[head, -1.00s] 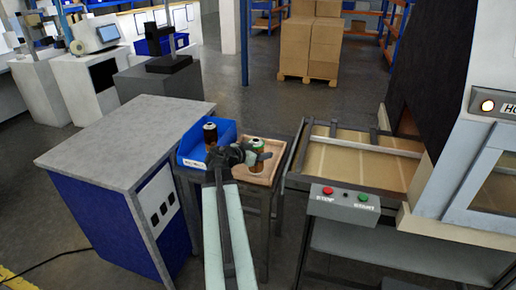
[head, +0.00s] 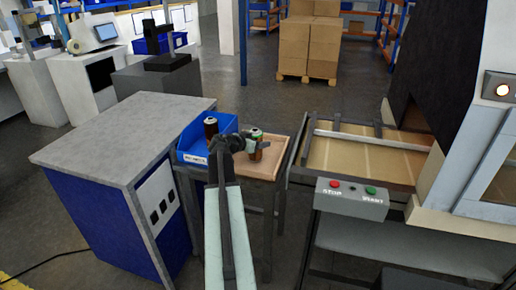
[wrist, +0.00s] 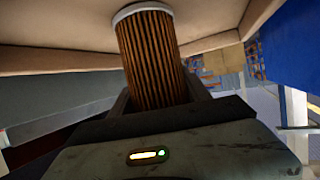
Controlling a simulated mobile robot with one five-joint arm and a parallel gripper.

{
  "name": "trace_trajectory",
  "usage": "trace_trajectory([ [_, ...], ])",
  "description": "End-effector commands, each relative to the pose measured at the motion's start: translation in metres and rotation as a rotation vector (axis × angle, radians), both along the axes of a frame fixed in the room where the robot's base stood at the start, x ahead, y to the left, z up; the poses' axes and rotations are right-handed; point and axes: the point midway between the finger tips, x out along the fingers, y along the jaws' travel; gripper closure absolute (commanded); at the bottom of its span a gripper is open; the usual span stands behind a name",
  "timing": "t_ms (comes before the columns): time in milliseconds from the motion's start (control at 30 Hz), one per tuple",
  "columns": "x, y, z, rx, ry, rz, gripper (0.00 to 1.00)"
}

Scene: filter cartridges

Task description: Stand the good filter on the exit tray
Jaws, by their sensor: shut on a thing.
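My gripper (head: 246,144) is shut on a filter (head: 256,148), with its fingers around the side of it. The wrist view shows this held filter (wrist: 153,55) close up, with brown pleats and a pale end ring. It is roughly upright over the light wooden tray (head: 272,172). I cannot tell whether its lower end touches the tray floor. The tray (wrist: 65,25) fills the top of the wrist view. A second filter (head: 211,129), dark brown with a pale top, stands in or behind the blue bin (head: 191,156) at left.
The blue bin has a white label, too small to read, and sits directly beside the tray. A grey-topped cabinet (head: 120,135) stands at left. At right are a conveyor (head: 350,158) and a STOP/START button box (head: 352,198). Stacked cartons (head: 311,45) stand far behind.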

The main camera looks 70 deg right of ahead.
Motion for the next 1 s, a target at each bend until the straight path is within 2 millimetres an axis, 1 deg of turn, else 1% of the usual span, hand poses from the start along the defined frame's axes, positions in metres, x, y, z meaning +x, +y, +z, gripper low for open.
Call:
trace_trajectory([
  [200, -0.001, -0.001, 0.001, 0.000, -0.001, -0.001, 0.89],
  [333, -0.002, -0.001, -0.004, 0.000, 0.000, -0.002, 0.89],
  [367, -0.002, -0.001, -0.002, 0.000, 0.000, -0.002, 0.36],
  [400, -0.002, -0.001, -0.002, 0.000, 0.000, -0.002, 0.25],
  [433, -0.002, -0.001, -0.002, 0.000, -0.001, -0.004, 0.23],
  [700, -0.003, -0.001, -0.002, 0.000, -0.001, -0.004, 0.23],
  [800, -0.003, 0.001, 0.005, 0.000, -0.001, -0.004, 0.23],
  [867, 0.000, 0.010, 0.009, 0.000, -0.001, -0.003, 0.23],
  [1000, 0.009, 0.041, 0.024, 0.001, -0.001, -0.001, 0.23],
])
